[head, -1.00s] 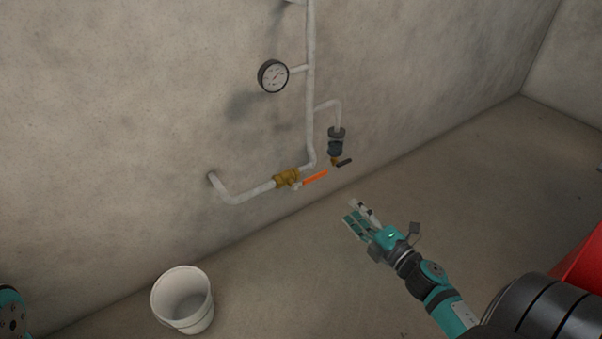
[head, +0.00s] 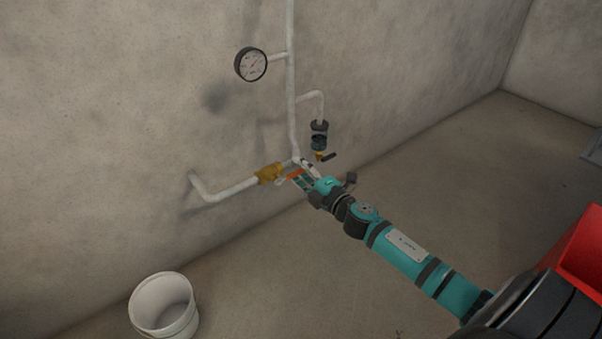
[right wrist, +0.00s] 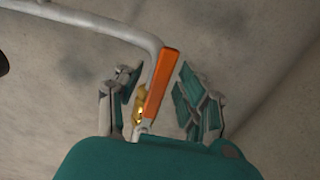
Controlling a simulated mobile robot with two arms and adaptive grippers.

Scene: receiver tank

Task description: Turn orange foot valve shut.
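The orange valve handle (right wrist: 162,82) belongs to a brass foot valve (head: 268,174) low on the white pipe along the wall. In the head view the orange handle (head: 295,174) points right along the pipe side, partly covered by my right gripper. My right gripper (head: 301,174) is at the handle. In the right wrist view its fingers (right wrist: 158,95) are spread apart, one on each side of the handle, with a gap visible on the right side. The brass body (right wrist: 140,108) shows partly behind the handle. My left gripper is out of view.
A vertical white pipe (head: 291,80) carries a round gauge (head: 251,64). A dark fitting with a small black-handled tap (head: 319,140) hangs just right of the valve. A white bucket (head: 164,305) stands on the floor at lower left.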

